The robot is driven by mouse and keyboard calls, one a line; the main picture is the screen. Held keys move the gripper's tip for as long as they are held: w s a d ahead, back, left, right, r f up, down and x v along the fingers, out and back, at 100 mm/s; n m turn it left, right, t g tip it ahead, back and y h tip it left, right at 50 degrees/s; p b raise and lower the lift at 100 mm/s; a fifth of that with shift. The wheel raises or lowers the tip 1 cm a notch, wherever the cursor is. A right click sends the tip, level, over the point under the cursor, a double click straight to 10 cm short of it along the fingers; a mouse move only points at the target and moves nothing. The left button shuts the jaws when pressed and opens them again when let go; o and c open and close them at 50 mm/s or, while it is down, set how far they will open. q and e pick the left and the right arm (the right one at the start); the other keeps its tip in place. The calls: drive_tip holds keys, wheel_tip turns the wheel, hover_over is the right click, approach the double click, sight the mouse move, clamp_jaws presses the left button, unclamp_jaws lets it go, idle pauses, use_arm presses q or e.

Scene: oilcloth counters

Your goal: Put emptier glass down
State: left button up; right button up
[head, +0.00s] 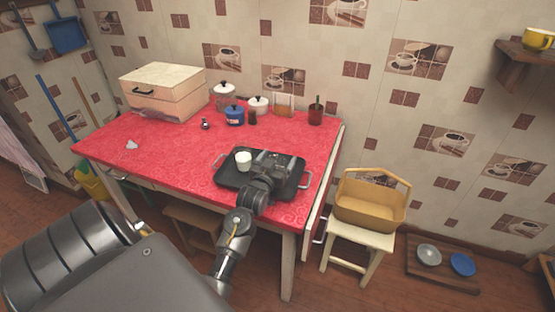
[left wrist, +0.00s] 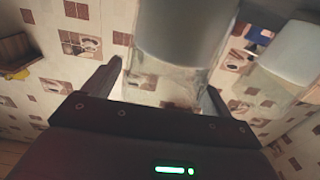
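One glass with white contents (head: 243,160) stands on the black tray (head: 232,182) on the red table. It shows again at the right of the left wrist view (left wrist: 300,52). My left gripper (head: 279,160) is over the tray, just right of that glass. In the left wrist view, which is upside down, its fingers flank a second glass (left wrist: 178,45) and appear shut on it. This held glass has white contents and a clear band by its rim. In the head view my gripper hides it, so I cannot tell whether it touches the tray. My right gripper is not in view.
A cream box (head: 165,92), a blue pot (head: 234,116), white-lidded jars and a red cup (head: 315,115) stand along the table's back. A basket (head: 370,205) sits on a stool to the right. The red cloth (head: 175,150) left of the tray is mostly clear.

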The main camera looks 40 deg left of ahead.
use_arm(q)
drive_tip(key=shift+r, duration=0.2)
drive_tip(key=v, duration=1.2)
drive_tip(key=shift+b, duration=0.45)
